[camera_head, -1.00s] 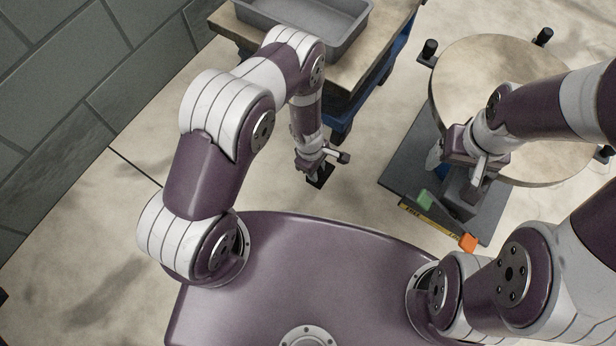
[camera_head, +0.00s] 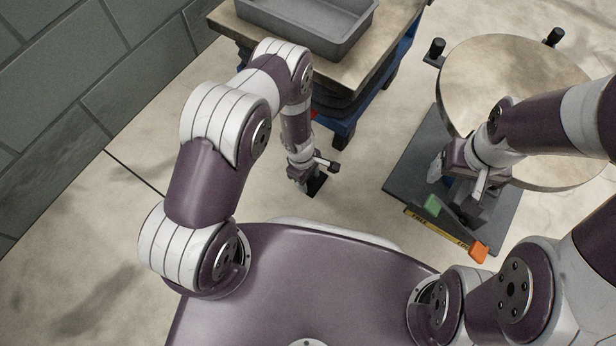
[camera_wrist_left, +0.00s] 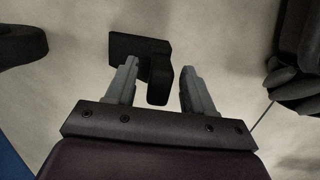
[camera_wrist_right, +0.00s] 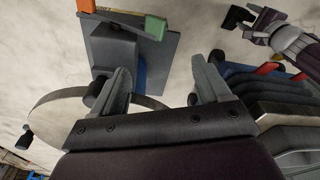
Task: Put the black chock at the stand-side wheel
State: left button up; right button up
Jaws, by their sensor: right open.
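The black chock (camera_head: 317,185) lies on the floor left of the stand. In the left wrist view the chock (camera_wrist_left: 158,82) has an upright part between the two fingers of my left gripper (camera_wrist_left: 158,88). These fingers are apart, and I see a gap on the right side; contact on the left is unclear. The blue cart (camera_head: 345,128) has a dark wheel (camera_head: 338,142) at its near corner, just beyond my left gripper. My right gripper (camera_wrist_right: 163,85) is open and empty at the stand. The chock also shows in the right wrist view (camera_wrist_right: 236,17).
The stand has a grey base plate (camera_head: 411,165), a round top (camera_head: 510,85) with black knobs, a green block (camera_head: 432,205) and an orange block (camera_head: 479,252). A grey tray (camera_head: 345,45) sits on the cart. Bare floor lies between cart and stand.

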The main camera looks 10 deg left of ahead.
pick_arm(q)
notch_tip(320, 180, up, 29)
jog(key=w+a+m+t+p, duration=0.1)
jog(key=w+a+m+p, duration=0.15)
jog(key=m+p, duration=0.45)
jog(key=s+a+r+m, duration=0.2)
jog(key=s+r+m, duration=0.1)
jog(key=s+r, duration=0.2)
jog(key=s+a+r+m+t+y+p, duration=0.1)
jog(key=s+r+m, duration=0.3)
jog(key=r, duration=0.5)
jog(key=shift+s+a+r+y, duration=0.25)
jog(key=shift+s+a+y, duration=0.05)
jog(key=shift+s+a, duration=0.7)
